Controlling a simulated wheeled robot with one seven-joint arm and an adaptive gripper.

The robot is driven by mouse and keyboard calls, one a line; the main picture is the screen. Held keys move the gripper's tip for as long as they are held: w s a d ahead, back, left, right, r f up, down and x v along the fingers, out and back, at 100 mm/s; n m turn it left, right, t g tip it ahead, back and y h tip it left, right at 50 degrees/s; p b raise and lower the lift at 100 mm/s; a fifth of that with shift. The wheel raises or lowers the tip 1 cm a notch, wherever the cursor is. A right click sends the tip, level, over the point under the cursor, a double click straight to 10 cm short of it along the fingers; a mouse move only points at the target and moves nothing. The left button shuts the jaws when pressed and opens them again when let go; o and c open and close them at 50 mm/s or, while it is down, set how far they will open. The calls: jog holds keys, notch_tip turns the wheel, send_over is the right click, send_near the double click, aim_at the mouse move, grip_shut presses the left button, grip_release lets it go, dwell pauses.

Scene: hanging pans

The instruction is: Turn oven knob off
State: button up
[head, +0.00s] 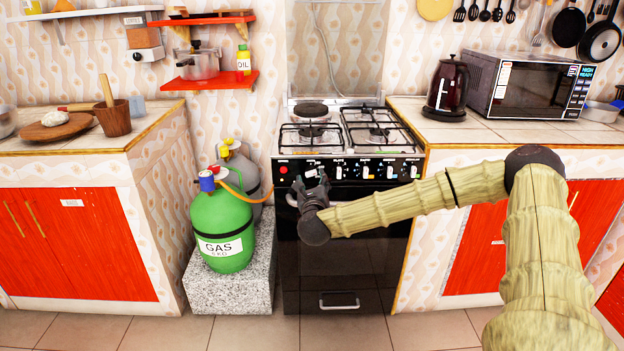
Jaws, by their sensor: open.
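The oven (345,262) is black and stands in the middle of the head view, with a gas hob (345,131) on top. Its control panel (402,169) is a dark strip below the hob with a row of small pale knobs and a red button (283,170) at its left end. My gripper (311,181) is open in front of the left part of this panel. It hides part of the row there. I cannot tell whether its fingers touch a knob or which way each knob is turned.
A green gas bottle (221,228) stands on a speckled block (232,284) left of the oven, with a grey bottle behind it. Tiled counters (555,130) flank the oven. A dark kettle (447,84) and a microwave (530,84) stand on the right counter. The floor in front is clear.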

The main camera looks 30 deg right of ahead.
aim_at(311, 172)
jog(key=shift+x, duration=1.45)
jog(key=c, duration=1)
